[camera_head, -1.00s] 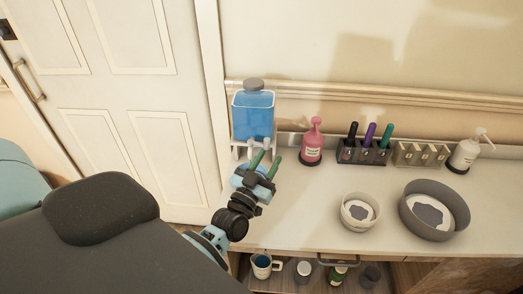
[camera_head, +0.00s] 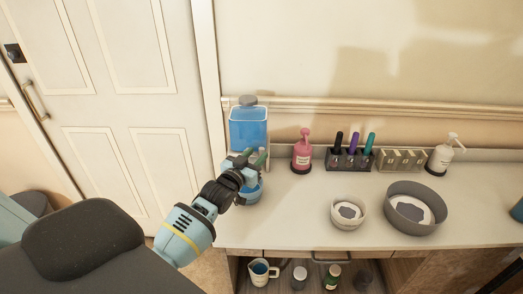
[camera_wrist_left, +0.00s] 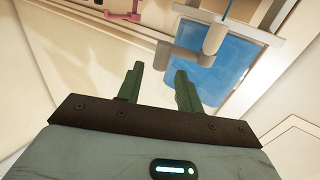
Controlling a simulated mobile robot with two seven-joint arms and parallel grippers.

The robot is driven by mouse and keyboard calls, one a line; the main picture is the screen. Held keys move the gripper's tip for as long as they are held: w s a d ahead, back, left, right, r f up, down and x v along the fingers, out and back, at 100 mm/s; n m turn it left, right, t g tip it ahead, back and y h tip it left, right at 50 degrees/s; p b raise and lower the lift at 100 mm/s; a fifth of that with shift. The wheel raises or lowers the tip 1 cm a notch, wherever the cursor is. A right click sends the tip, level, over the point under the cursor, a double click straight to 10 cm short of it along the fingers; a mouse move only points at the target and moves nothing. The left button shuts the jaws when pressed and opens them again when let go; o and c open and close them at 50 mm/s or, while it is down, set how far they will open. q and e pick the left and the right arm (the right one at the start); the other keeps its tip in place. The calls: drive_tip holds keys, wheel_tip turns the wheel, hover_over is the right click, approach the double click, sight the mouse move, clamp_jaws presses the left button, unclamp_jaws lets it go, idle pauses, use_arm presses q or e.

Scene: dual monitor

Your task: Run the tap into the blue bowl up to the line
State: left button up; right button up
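The water tank (camera_head: 249,127) with blue water and a grey lid stands at the back left of the counter. Its pale tap (camera_wrist_left: 214,40) shows in the left wrist view; in the head view my gripper mostly covers it. The blue bowl (camera_head: 253,192) sits below the tank's front, partly hidden by my left arm. Its line and water level cannot be made out. My left gripper (camera_head: 254,158) is in front of the tap, above the bowl. In the wrist view its green fingers (camera_wrist_left: 159,88) are apart with nothing between them. My right gripper is not in view.
A pink pump bottle (camera_head: 302,152), a pen holder (camera_head: 349,161), a slotted beige rack (camera_head: 401,160) and a white pump bottle (camera_head: 440,158) line the wall. A small bowl (camera_head: 349,224) and a large grey bowl (camera_head: 389,216) stand right. The counter's middle is clear.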

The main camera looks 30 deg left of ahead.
sight(260, 151)
use_arm(q)
drive_tip(key=shift+w+a, duration=0.15)
drive_tip(key=shift+w, duration=1.9)
clamp_jaws()
